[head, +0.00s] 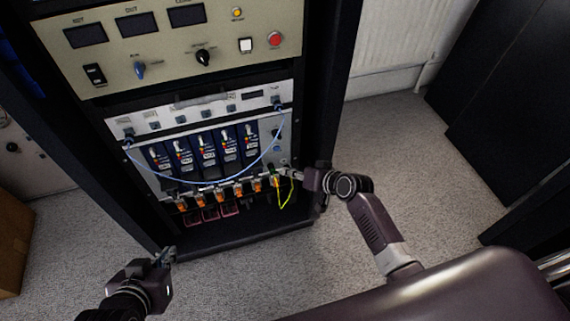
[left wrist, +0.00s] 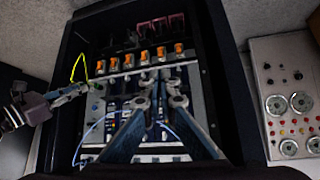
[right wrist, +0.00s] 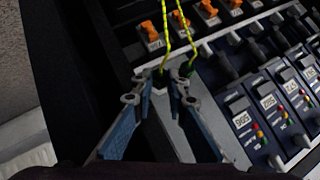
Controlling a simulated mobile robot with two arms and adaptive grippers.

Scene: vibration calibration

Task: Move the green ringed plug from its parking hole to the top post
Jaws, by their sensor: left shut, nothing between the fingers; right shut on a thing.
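My right gripper (head: 286,173) is at the lower right of the module rack, shut on a plug of the yellow-green cable (head: 287,194). In the right wrist view, this gripper (right wrist: 160,86) has a dark plug end (right wrist: 160,76) between its fingertips. A second green plug end (right wrist: 187,68) stands just right of the fingertips. The fingers partly hide the held plug, so I cannot tell whether it is seated in a hole. My left gripper (head: 166,255) is shut and empty, low in front of the cabinet. I cannot pick out the top post with certainty.
A blue cable (head: 215,182) hangs in an arc across the modules (head: 205,152). Several orange connectors (head: 218,195) line the rack's lower edge, with pink-framed parts below. The cream control panel (head: 170,40) is above. The carpet right of the cabinet is clear.

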